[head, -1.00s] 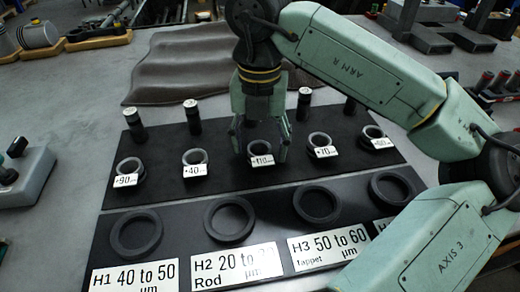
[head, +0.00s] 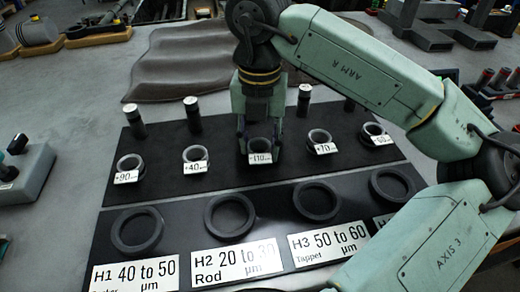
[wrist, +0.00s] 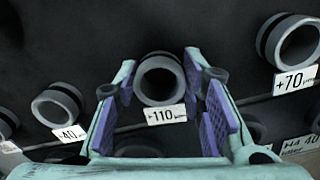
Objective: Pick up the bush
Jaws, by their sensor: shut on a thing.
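The bush labelled +110 (head: 259,147) is a short dark grey ring with a lighter rim, standing in the middle of a row on the black board. My gripper (head: 260,135) is over it, with one finger on each side, shut on it. In the wrist view the bush (wrist: 160,80) sits between the purple-padded fingers (wrist: 163,95), its white label facing the camera. Part of its side is hidden by the fingers. I cannot see any gap between it and the board.
Similar bushes labelled +90 (head: 130,165), +40 (head: 195,157), +70 (head: 319,138) and another (head: 373,132) stand along the row. Dark cylinders (head: 193,115) stand behind. Several flat rings (head: 137,230) lie in front above white H labels (head: 237,263).

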